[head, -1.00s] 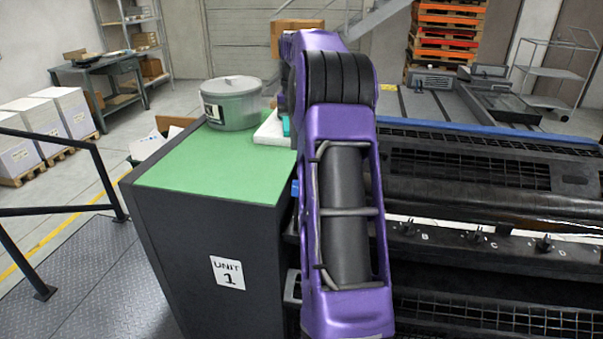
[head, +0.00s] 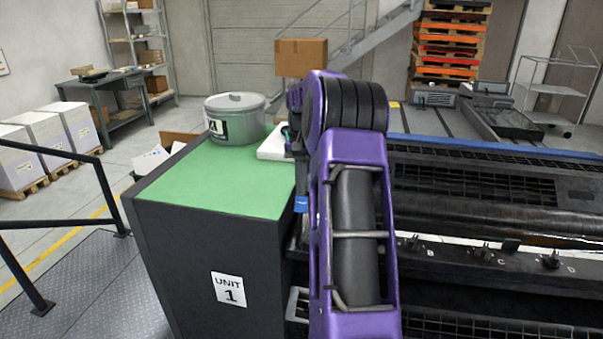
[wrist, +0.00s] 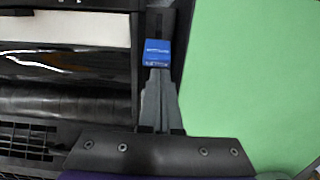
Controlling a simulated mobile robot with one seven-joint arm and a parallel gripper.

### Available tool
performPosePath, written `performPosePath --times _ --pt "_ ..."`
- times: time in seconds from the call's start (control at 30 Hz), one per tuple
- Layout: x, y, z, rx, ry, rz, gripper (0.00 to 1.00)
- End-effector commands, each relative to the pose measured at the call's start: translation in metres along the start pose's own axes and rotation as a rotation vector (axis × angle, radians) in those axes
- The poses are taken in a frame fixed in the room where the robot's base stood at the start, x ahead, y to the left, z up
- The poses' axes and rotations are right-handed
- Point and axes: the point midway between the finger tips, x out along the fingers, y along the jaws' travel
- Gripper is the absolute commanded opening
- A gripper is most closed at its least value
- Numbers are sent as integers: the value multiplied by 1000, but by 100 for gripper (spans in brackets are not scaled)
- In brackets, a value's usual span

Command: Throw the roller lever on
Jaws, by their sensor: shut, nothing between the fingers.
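The roller lever is most likely the blue-ended part (wrist: 157,52) in a dark slot between the rollers and the green-topped cabinet, in the wrist view. A small blue part (head: 301,204) also shows beside my arm in the head view. My gripper (wrist: 157,72) is shut and empty. Its grey fingertips lie right at the near edge of the blue part; I cannot tell whether they touch it. The lever's shaft is mostly hidden. In the head view my purple arm hides my fingers.
The green-topped cabinet (head: 170,192), marked Unit 1, stands left of the lever. A grey lidded pot (head: 235,120) and a white block (head: 272,146) stand on it. The dark roller (head: 480,210) and knobs lettered B, C and D (head: 483,252) lie to the right. A railing (head: 60,215) stands at far left.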

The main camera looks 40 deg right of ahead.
Motion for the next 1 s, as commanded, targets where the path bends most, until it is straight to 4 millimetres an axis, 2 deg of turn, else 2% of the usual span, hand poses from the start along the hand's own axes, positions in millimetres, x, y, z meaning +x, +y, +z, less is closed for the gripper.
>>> performPosePath --times 0.1,0.23,0.73,1.0 --pt "14 0 0 1 -2 0 0" --pt "20 0 0 1 -2 0 0" --pt "20 0 2 0 15 -1 0" --pt "20 0 15 -2 106 1 0"
